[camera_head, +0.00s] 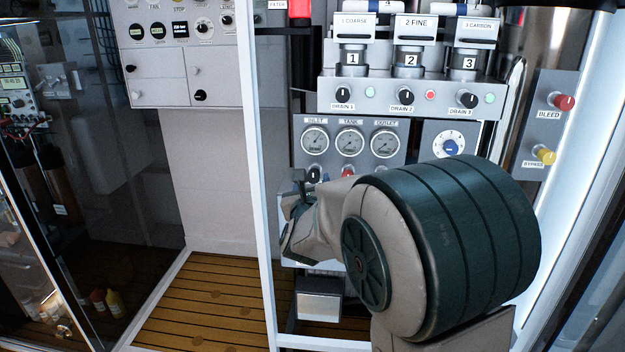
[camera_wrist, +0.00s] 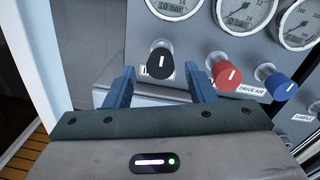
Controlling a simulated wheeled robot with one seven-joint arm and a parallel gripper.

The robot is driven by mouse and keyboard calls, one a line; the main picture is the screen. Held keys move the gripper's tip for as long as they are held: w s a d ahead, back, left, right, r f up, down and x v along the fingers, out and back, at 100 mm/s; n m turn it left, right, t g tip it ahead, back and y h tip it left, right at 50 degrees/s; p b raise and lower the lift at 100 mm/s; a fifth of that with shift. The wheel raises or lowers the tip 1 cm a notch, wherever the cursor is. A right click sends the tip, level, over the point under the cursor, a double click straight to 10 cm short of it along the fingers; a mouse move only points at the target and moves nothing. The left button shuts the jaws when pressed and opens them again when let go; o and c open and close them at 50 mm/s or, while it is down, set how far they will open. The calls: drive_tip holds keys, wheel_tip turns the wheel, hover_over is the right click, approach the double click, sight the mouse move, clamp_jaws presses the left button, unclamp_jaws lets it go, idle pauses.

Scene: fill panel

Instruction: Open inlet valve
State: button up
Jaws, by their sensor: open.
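The inlet valve appears to be the black knob (camera_wrist: 160,62) with a white pointer line, under the left gauge in the wrist view. In the head view it sits below the gauge labelled INLET (camera_head: 315,140), where the black knob (camera_head: 314,174) is small beside my gripper. My gripper (camera_wrist: 162,82) is open, with its blue fingers on either side of the black knob as seen in the wrist view. No finger clearly touches it, and I cannot tell how deep the knob sits between them. The knob's label is partly hidden. My gripper (camera_head: 301,180) shows dimly in the head view.
A red knob (camera_wrist: 222,72) is close to my right finger, with a blue knob (camera_wrist: 280,85) farther right. The drain panel (camera_head: 410,95) is above the gauges. A white frame post (camera_head: 258,180) stands left. My arm hides much of the lower panel.

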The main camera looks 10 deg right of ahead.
sight(314, 175)
drive_tip(key=shift+x, duration=1.25)
drive_tip(key=c, duration=1)
